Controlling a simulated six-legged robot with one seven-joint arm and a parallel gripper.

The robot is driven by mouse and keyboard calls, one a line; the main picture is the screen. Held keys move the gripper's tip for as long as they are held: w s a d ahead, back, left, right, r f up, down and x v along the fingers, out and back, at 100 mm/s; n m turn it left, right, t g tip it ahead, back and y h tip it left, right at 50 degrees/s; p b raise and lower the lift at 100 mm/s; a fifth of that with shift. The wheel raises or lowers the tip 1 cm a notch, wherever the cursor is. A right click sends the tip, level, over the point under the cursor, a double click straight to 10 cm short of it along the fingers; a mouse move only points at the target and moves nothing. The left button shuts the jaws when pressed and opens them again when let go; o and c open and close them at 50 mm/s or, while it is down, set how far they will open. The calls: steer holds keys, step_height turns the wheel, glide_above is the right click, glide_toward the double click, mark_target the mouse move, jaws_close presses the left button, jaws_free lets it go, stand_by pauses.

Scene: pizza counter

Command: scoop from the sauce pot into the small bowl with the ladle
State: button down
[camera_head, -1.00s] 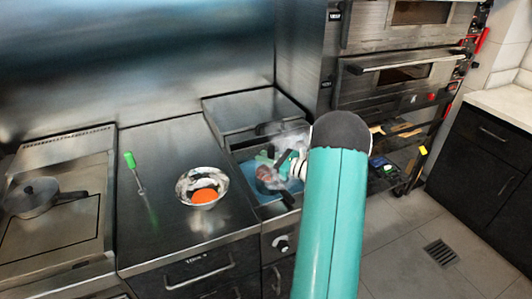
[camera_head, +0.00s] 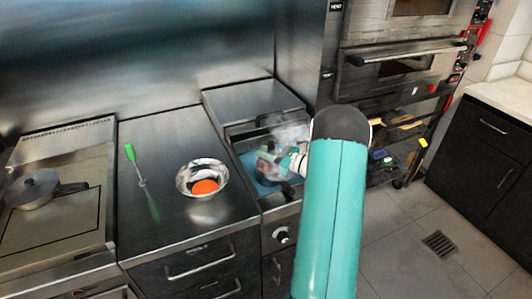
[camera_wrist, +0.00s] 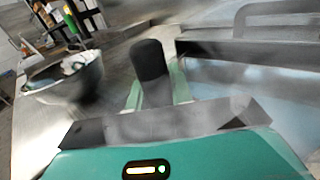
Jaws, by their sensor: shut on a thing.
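My gripper (camera_head: 290,162) is at the steaming basin right of the counter, partly hidden by my arm and steam. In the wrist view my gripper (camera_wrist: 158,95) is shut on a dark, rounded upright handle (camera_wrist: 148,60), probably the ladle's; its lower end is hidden. A shiny metal bowl (camera_head: 188,177) with an orange round thing in it stands on the steel counter, left of my gripper. A bowl (camera_wrist: 75,85) also shows at left in the wrist view. I cannot clearly make out the sauce pot in the steam.
The basin (camera_head: 250,167) has a bluish inside and a raised steel rim. A green-handled tool (camera_head: 130,152) lies on the counter left of the bowl. A lidded pan (camera_head: 40,188) is on the stove at far left. Ovens (camera_head: 400,60) stand behind to the right.

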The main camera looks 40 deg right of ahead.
stand_by(0.4)
step_height(320, 180, up, 12)
stand_by(2.1)
stand_by(0.3)
steer(key=shift+r, duration=2.95)
steer(key=s+a, duration=0.6)
steer(key=s, duration=0.4)
steer(key=shift+a, duration=0.3)
stand_by(0.4)
